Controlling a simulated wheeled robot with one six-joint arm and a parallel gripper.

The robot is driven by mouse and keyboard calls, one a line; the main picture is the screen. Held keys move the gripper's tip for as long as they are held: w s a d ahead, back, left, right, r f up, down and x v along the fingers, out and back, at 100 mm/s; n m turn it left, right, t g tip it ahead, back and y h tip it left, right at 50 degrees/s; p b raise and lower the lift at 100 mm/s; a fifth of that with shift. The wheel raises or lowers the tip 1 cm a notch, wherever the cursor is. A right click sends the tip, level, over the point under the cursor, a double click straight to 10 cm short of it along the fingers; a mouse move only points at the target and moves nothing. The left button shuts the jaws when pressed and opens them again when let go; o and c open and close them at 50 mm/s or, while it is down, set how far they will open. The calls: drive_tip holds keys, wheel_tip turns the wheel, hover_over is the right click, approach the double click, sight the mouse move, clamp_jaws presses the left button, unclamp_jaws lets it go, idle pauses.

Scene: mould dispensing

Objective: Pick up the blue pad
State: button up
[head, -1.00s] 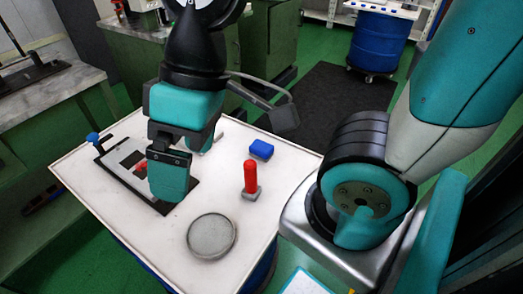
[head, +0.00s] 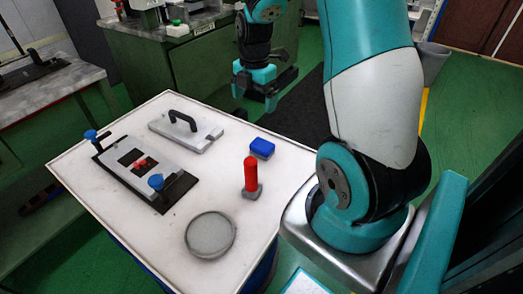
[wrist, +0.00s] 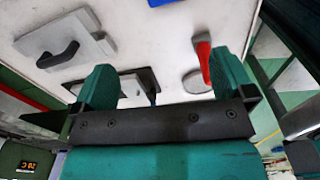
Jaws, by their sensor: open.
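The blue pad (head: 262,148) is a small blue block lying on the white table (head: 225,165), toward its far right side. In the wrist view a strip of blue, likely the pad (wrist: 165,2), is cut off by the top edge. My gripper (head: 254,97) is raised above and beyond the pad in the head view, apart from it. Its teal fingers (wrist: 165,85) are spread wide in the wrist view with nothing held between them.
A red-handled stamp (head: 251,178) stands just in front of the pad. A round grey dish (head: 210,235) lies nearer. A grey plate with a black handle (head: 187,125) and a black-based mould with blue knobs (head: 148,172) lie to the left. A green cabinet (head: 200,62) stands behind.

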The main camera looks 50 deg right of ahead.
drive_tip(key=d+f, duration=0.2)
approach(262, 144)
drive_tip(key=shift+n, duration=0.4)
drive_tip(key=f, duration=0.5)
drive_tip(key=shift+w+f, duration=0.15)
drive_tip(key=shift+w, duration=0.25)
drive_tip(key=shift+s+f+p, duration=0.15)
drive_tip(key=shift+f, duration=1.25)
drive_tip(key=shift+s+f+p, duration=0.15)
drive_tip(key=shift+f, duration=1.3)
drive_tip(key=c, duration=1)
drive_tip(key=shift+c, duration=0.2)
drive_tip(key=shift+r, duration=0.15)
wheel_tip(262, 144, up, 20)
